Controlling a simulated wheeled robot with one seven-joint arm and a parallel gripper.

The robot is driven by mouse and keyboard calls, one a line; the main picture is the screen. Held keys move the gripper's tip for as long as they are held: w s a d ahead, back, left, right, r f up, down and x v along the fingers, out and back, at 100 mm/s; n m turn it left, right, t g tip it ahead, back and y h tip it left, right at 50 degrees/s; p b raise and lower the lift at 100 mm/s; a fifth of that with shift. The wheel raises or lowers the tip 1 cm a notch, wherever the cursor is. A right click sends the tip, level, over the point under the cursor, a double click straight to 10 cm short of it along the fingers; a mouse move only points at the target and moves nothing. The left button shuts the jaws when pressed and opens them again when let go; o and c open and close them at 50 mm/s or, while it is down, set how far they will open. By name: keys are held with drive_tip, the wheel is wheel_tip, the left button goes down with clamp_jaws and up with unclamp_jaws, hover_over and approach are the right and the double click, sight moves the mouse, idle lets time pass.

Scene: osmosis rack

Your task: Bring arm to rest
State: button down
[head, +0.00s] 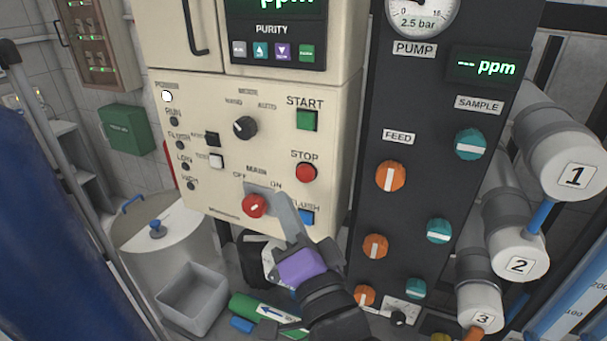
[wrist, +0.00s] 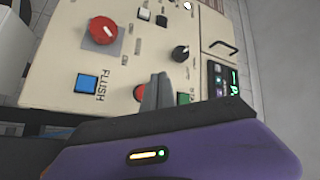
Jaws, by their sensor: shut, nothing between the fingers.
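My gripper (head: 258,189), with its purple wrist housing (head: 300,267), is in front of the lower part of the cream control panel (head: 222,130). Its grey fingers are shut and empty. In the head view they overlap the area just above and right of the red MAIN knob (head: 254,206). In the wrist view my gripper (wrist: 157,84) points at the panel, beside the red STOP button (wrist: 139,92). The red MAIN knob (wrist: 103,34) stands clear of the fingers there.
To the right is a dark pump panel (head: 375,70) with orange and teal valve knobs. White numbered cylinders (head: 515,262) stand beyond it. Below left are a white lidded tank (head: 150,225), a grey open bin (head: 192,298) and a green cylinder (head: 262,308).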

idle(0.3)
drive_tip(key=s+d+f+n+g+h+b, duration=0.1)
drive_tip(key=s+d+f+n+h, duration=0.1)
drive_tip(key=s+d+f, duration=0.6)
drive_tip(key=s+d+f+n+g+h+b, duration=0.1)
drive_tip(key=s+d+f, duration=0.7)
drive_tip(key=s, duration=0.9)
drive_tip(key=s+d+f+n+g+h+b, duration=0.2)
drive_tip(key=s+d+f+h, duration=0.3)
drive_tip(key=s+d+f, duration=0.3)
drive_tip(key=s+n, duration=0.1)
drive_tip(key=s, duration=0.3)
drive_tip(key=shift+s+d+n, duration=0.4)
